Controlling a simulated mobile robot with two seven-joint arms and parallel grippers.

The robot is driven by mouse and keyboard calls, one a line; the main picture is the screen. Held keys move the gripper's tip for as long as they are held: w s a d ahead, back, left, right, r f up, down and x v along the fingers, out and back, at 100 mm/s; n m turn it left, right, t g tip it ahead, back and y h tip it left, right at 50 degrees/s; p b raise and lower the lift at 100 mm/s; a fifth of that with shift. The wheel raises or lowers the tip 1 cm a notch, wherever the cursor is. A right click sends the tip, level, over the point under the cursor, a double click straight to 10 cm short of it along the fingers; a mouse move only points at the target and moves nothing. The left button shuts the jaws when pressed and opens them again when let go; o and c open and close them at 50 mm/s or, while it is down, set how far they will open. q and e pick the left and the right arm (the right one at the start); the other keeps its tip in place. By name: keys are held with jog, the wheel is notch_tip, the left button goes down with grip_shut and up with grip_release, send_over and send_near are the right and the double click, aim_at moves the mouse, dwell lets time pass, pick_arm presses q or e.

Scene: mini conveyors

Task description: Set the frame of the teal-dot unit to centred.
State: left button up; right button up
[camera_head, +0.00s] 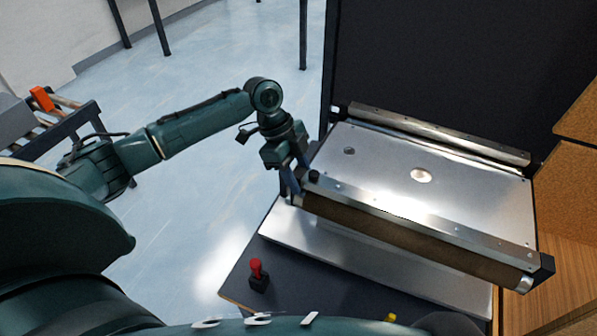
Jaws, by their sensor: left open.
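A mini conveyor unit with a silver metal top plate (455,195) stands at the right, with a brown belt (400,236) along its near side. A metal rail (420,213) with small screws runs above the belt, and a dark knob (314,176) sits at its left end. No teal dot can be made out on the unit. My left gripper (292,194) is open and points down at the left end of the near rail, beside the knob. I cannot tell whether its fingers touch the unit. My right gripper is not in view.
A red push button (257,275) on a black base stands on the dark table (325,291) in front of the unit. A tall dark panel (460,70) rises behind it. Wooden boxes (573,170) stand close at the right.

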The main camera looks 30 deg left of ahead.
pick_arm(q)
jog(key=shift+c, duration=0.3)
grip_shut()
